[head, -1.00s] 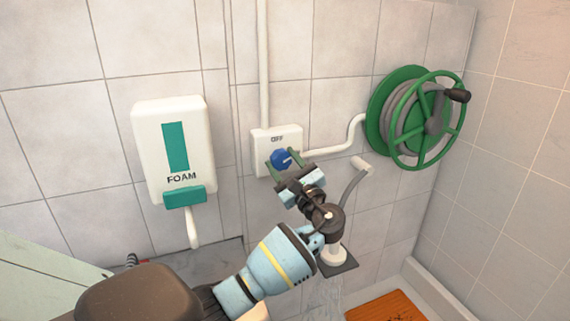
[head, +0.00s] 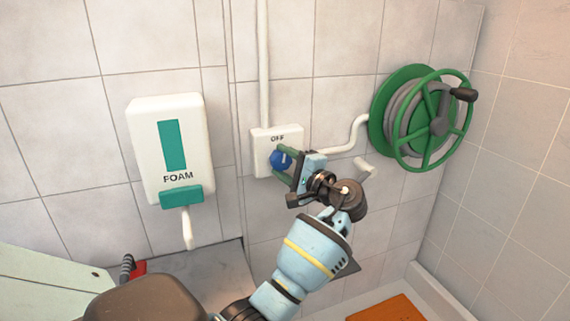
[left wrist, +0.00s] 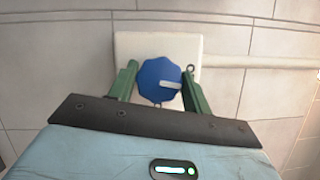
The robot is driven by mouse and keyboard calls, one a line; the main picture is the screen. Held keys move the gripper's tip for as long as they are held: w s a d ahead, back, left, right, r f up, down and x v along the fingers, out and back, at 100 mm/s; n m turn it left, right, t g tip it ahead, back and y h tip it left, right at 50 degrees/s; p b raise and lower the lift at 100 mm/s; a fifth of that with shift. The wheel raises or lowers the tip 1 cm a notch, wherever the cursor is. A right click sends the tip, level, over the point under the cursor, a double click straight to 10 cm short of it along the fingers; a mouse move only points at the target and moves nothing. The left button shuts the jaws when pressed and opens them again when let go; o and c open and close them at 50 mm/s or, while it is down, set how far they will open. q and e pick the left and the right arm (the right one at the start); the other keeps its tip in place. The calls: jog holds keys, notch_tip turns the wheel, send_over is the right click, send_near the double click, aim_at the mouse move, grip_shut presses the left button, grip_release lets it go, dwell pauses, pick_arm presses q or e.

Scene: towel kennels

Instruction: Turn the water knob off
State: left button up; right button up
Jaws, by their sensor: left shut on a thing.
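The water knob (head: 280,160) is blue with a white pointer mark and sits on a white wall box (head: 262,140) with the word OFF above it. In the left wrist view the knob (left wrist: 158,82) faces me in the middle, its white mark pointing right. My left gripper (head: 289,166) reaches in from the lower right and is shut on the knob. Its green fingers stand on either side of the knob in the left wrist view (left wrist: 160,78). My right gripper is not in view.
A white foam dispenser (head: 148,140) with a teal lever hangs on the left. A green hose reel (head: 405,105) is mounted at the right, and a white pipe (head: 350,138) runs from the box toward it. An orange mat (head: 385,309) lies at the lower right.

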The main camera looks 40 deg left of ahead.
pick_arm(q)
jog(key=shift+n+h, duration=0.5)
jog(key=shift+n, duration=0.6)
jog(key=o, duration=1)
jog(key=shift+c, duration=0.2)
jog(key=d+b, duration=0.1)
jog(key=d, duration=0.6)
jog(key=shift+s+d, duration=0.35)
jog(key=shift+d, duration=0.05)
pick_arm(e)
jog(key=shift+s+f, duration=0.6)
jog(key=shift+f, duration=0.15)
